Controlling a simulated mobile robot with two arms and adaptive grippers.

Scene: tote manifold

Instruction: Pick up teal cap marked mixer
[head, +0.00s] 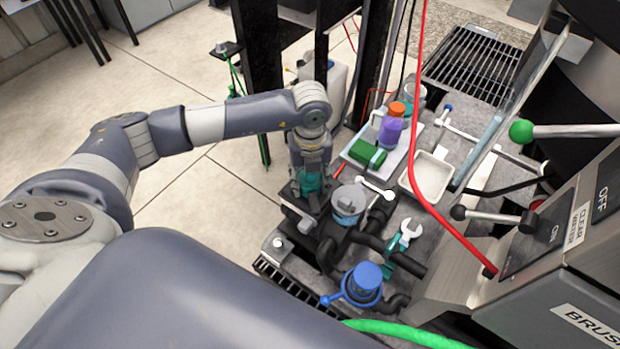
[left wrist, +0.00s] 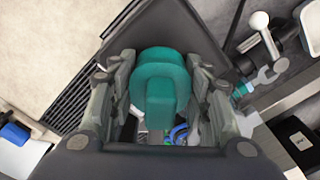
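The teal cap (head: 312,181) is at the left end of the dark pipe manifold (head: 335,245) in the head view. No marking on it is readable. In the left wrist view the teal cap (left wrist: 160,85), with a raised grip bar, sits between the fingers. My left gripper (head: 311,176) points down over it, and its fingers (left wrist: 160,100) press close against both sides of the cap. The cap's lower part is hidden, so I cannot tell whether it is seated on a port. My right gripper is not in view.
A clear-topped fitting (head: 349,203) stands just right of the gripper, and a blue cap (head: 365,281) nearer the front. A tray (head: 385,150) with bottles is behind. A red hose (head: 440,215) crosses the bench on the right.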

